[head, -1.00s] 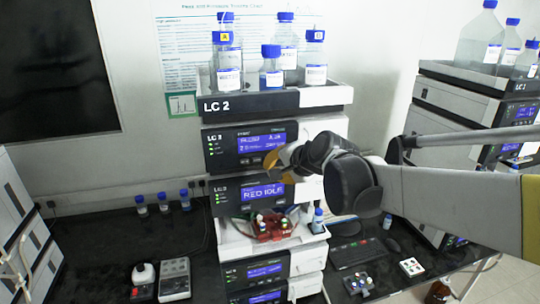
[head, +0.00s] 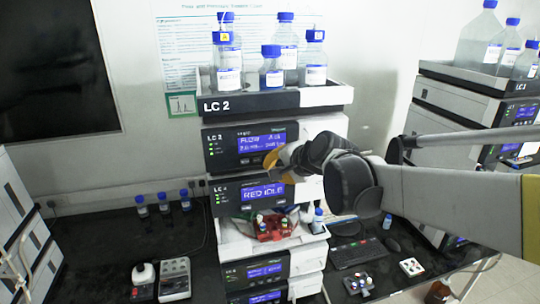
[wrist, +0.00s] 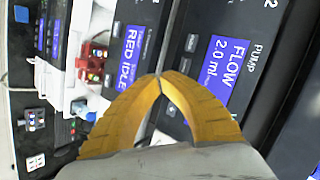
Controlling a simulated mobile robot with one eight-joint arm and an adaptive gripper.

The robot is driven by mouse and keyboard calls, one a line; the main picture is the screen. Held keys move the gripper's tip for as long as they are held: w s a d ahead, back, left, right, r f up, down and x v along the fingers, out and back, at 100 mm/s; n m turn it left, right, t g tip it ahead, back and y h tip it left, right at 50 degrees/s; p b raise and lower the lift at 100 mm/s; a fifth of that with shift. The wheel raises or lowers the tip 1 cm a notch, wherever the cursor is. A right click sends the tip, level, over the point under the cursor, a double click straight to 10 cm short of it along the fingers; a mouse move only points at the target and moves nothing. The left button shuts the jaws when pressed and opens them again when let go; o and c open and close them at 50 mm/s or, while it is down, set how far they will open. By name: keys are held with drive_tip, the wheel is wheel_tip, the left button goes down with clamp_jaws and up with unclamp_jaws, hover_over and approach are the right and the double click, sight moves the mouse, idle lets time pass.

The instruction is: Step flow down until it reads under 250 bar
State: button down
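The LC 2 pump module (head: 218,148) stands in the middle of the head view, in the column stack. Its blue display (head: 262,141) shows text that is blurred there. In the wrist view the pump display (wrist: 223,70) lies sideways and reads FLOW 2.0 ml; the rest of that line is hidden, and I cannot read a bar value. Small dark keys (wrist: 171,109) sit beside the display, near my fingertips. My gripper (wrist: 160,78) has its yellow fingers together at the tips, with nothing between them. In the head view my gripper (head: 271,161) is at the pump's lower front; contact is unclear.
A module reading RED IDLE (head: 264,194) sits just below. Blue-capped bottles (head: 271,68) stand in the tray on top. A red part with vials (head: 272,229) sticks out lower down. Another stack (head: 480,115) stands at the right.

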drive_tip(key=shift+w, duration=0.1)
drive_tip(key=shift+w+a, duration=0.15)
drive_tip(key=shift+w, duration=0.2)
drive_tip(key=shift+w+a, duration=0.1)
drive_tip(key=shift+w, duration=0.3)
idle(0.6)
drive_tip(key=shift+s, duration=0.1)
drive_tip(key=shift+s+d, duration=0.25)
drive_tip(key=shift+s, duration=0.5)
drive_tip(key=s, duration=0.2)
drive_tip(key=s+d, duration=0.1)
drive_tip(key=s, duration=0.1)
drive_tip(key=shift+s+d, duration=0.2)
drive_tip(key=shift+s, duration=0.2)
idle(0.5)
